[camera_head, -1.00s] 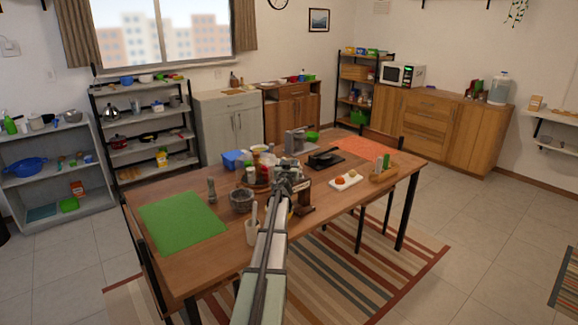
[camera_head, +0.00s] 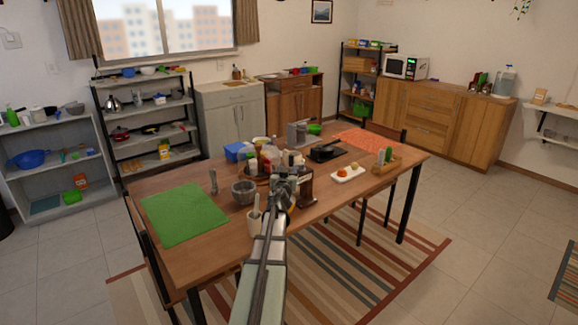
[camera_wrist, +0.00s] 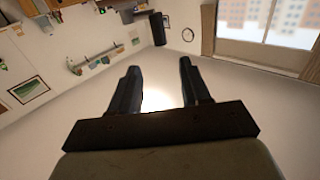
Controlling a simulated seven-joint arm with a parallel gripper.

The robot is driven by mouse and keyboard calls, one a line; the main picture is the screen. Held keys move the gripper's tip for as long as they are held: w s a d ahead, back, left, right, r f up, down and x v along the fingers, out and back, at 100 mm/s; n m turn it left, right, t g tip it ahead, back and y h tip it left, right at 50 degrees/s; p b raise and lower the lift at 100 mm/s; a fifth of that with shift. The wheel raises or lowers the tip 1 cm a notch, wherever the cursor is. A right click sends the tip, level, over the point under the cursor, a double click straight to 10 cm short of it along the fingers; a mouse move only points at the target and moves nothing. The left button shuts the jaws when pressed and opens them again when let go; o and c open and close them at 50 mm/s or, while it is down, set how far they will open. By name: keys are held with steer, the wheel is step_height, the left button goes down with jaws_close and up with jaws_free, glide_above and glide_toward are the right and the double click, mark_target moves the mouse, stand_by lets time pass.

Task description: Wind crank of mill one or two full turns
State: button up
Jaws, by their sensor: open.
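My gripper (camera_head: 284,175) shows over the front middle of the wooden table in the head view. In the wrist view its two dark fingers (camera_wrist: 158,88) stand apart with nothing between them. A dark brown upright object (camera_head: 307,186), possibly the mill, stands on the table just right of my gripper and is partly covered by it. I cannot make out its crank. A slim grey pepper-mill shape (camera_head: 213,182) stands farther left, beside the green mat.
The table (camera_head: 232,228) holds a grey bowl (camera_head: 243,191), a cream cup (camera_head: 254,222) with a utensil, and a cluster of bottles behind my gripper. A white tray (camera_head: 347,175) with food lies to the right. The green mat (camera_head: 183,213) is bare.

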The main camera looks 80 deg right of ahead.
mark_target(291, 164)
steer(key=shift+a, duration=0.75)
steer(key=w+d+r+n+g+y, duration=0.2)
steer(key=w+d+n+g, duration=0.1)
steer(key=d+n+g, duration=0.7)
steer(key=w+a+f+n+g+y, duration=0.1)
steer(key=w+f+n+g+y, duration=0.2)
steer(key=w+n+g+y, duration=0.55)
steer(key=s+d+n, duration=0.1)
steer(key=s, duration=0.3)
steer(key=s+d+n+t, duration=0.1)
steer(key=s+d, duration=0.1)
steer(key=s, duration=0.1)
steer(key=s+d+n+t+y, duration=0.1)
steer(key=s+d+n, duration=0.1)
steer(key=s, duration=0.2)
steer(key=shift+s, duration=0.3)
